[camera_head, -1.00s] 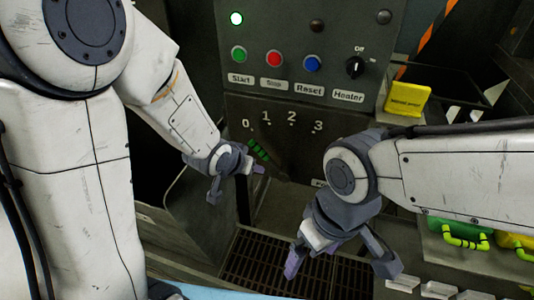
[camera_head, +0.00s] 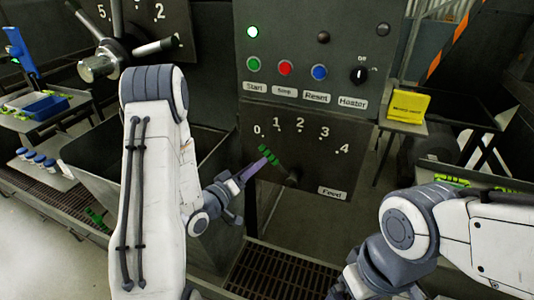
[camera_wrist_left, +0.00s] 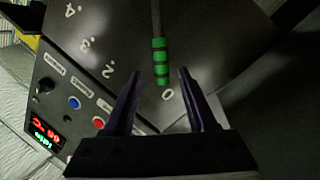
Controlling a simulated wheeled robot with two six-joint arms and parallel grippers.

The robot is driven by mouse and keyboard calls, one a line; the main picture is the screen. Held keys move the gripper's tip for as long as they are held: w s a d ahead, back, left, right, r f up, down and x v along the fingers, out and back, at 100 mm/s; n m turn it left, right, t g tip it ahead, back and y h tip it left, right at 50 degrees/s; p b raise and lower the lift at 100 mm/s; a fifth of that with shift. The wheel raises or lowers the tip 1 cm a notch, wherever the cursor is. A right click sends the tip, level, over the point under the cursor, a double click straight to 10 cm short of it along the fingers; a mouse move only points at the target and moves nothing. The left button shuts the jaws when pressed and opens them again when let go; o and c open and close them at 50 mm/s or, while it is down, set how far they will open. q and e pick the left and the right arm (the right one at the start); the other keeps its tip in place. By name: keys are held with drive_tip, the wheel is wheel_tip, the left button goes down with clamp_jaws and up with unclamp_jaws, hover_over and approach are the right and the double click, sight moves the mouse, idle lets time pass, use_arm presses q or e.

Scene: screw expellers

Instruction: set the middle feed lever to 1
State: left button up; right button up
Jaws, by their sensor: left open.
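The feed lever (camera_head: 268,154) has a green-and-black banded grip and sits on a dark panel (camera_head: 325,165) labelled Feed, with a scale from 0 to 4. Its grip points up-left towards the 0. My left gripper (camera_head: 258,164) is open at the grip, its purple fingers pointing up-right. In the left wrist view the lever's grip (camera_wrist_left: 160,62) lies between the open fingertips (camera_wrist_left: 159,74), with a gap on both sides. The 1 is not visible there. My right gripper (camera_head: 378,284) is at the bottom edge, partly cut off, away from the panel.
Above the scale are Start, Stop and Reset buttons (camera_head: 285,68) and a Heater knob (camera_head: 358,75). A yellow sign (camera_head: 409,105) stands right. A spoked handwheel (camera_head: 115,55) is upper left. A floor grate (camera_head: 290,270) lies below the panel.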

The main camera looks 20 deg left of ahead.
sight(268, 155)
use_arm(q)
drive_tip(key=p+x, duration=0.1)
drive_tip(key=x, duration=0.5)
drive_tip(key=shift+w, duration=0.45)
clamp_jaws()
idle(1.0)
